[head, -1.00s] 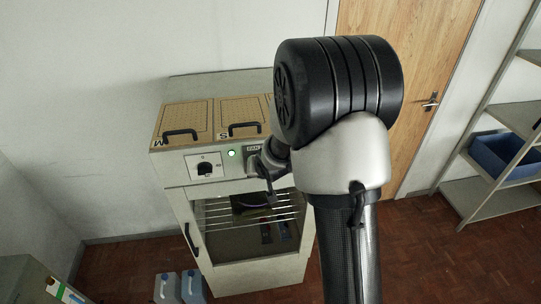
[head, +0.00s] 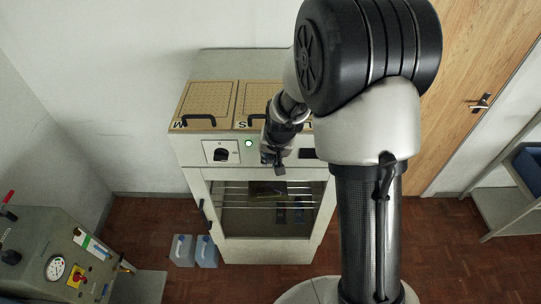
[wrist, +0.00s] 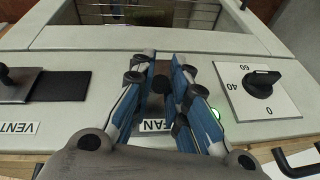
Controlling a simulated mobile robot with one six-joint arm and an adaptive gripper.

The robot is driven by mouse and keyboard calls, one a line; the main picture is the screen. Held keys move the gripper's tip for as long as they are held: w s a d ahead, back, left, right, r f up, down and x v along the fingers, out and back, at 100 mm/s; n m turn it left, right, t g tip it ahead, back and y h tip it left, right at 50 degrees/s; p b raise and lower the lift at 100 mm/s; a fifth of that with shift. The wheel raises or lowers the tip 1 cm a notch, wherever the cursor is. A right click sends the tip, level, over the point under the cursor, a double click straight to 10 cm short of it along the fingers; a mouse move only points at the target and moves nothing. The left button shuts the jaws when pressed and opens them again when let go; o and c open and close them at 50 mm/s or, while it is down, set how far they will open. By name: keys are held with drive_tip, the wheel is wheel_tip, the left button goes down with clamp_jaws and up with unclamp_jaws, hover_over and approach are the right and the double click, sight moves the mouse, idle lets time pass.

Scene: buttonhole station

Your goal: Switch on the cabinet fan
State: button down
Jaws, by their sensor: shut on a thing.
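The cabinet (head: 188,157) stands against the wall, with its control panel facing the head camera. In the wrist view, the FAN label (wrist: 154,126) is on the panel, partly covered by my fingers. A dark fan switch (wrist: 160,84) shows just beyond it, between my fingertips. My gripper (wrist: 161,73) is shut on this switch, one blue-sided finger on each side. In the head view my gripper (head: 276,158) is at the panel and hides the switch and its label. A green lamp (wrist: 215,114) is lit beside it. Which way the switch is set cannot be told.
A dial (wrist: 259,85) marked 0, 40, 60 sits right of my fingers in the wrist view. The vent slider (wrist: 60,86) is on the left. Lidded hatches (head: 209,98) with handles top the cabinet. Blue-grey canisters (head: 206,252) and a gauge machine (head: 57,268) stand to the left.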

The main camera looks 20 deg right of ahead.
drive_tip(key=c, duration=1.6)
unclamp_jaws()
drive_tip(key=shift+o, duration=0.2)
drive_tip(key=v, duration=1.2)
